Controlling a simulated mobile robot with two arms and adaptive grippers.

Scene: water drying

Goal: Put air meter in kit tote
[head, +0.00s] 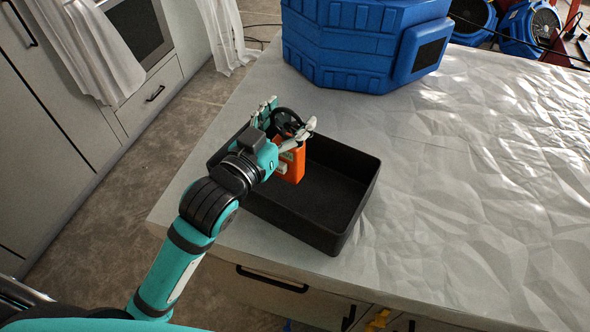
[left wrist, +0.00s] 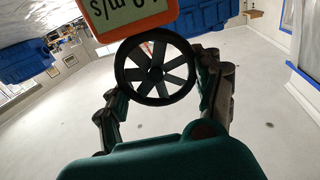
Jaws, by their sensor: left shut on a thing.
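The air meter (head: 291,165) has an orange body and a round black fan head. In the head view it is upright over the left part of the black kit tote (head: 345,220). My left gripper (head: 287,122) is shut on the air meter near its fan. In the left wrist view the fan (left wrist: 155,71) sits between the gripper's fingers (left wrist: 160,95), with the orange body and its display above. I cannot tell whether the meter's lower end touches the tote floor. The right part of the tote is empty. My right gripper is not in view.
The tote stands near the front left edge of a counter covered with wrinkled white sheeting (head: 470,170). A large blue machine (head: 345,45) stands behind it. Blue fans (head: 530,25) are beyond the counter. The counter to the right is clear.

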